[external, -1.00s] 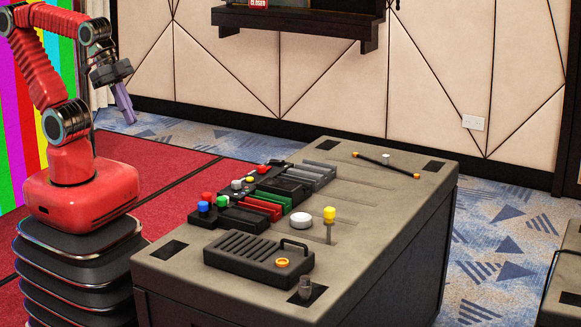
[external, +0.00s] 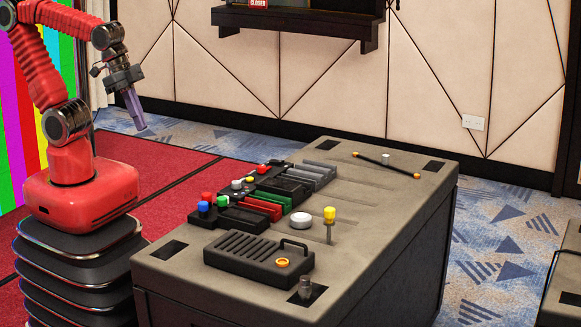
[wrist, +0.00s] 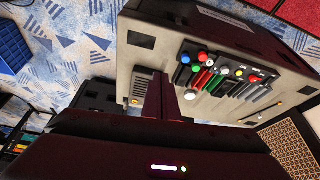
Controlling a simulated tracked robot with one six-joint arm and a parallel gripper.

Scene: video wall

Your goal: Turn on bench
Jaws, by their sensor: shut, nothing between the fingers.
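The bench (external: 350,250) is a grey-topped block with several controls, in the middle of the external view. On its top are a black box with a handle and an orange-ringed knob (external: 282,262), a white round button (external: 301,220), a yellow-topped lever (external: 329,215), and red, blue and green knobs (external: 207,202). My gripper (external: 139,125) is shut and empty, raised to the left of the bench and apart from it. The wrist view also shows the bench top (wrist: 145,55), with its colored buttons (wrist: 200,56); my gripper's dark fingers hide part of it.
A red carpet (external: 160,185) lies behind and left of the bench. A padded cream wall (external: 430,70) with a dark shelf (external: 300,22) stands at the back. Another grey bench edge (external: 565,285) shows at the right.

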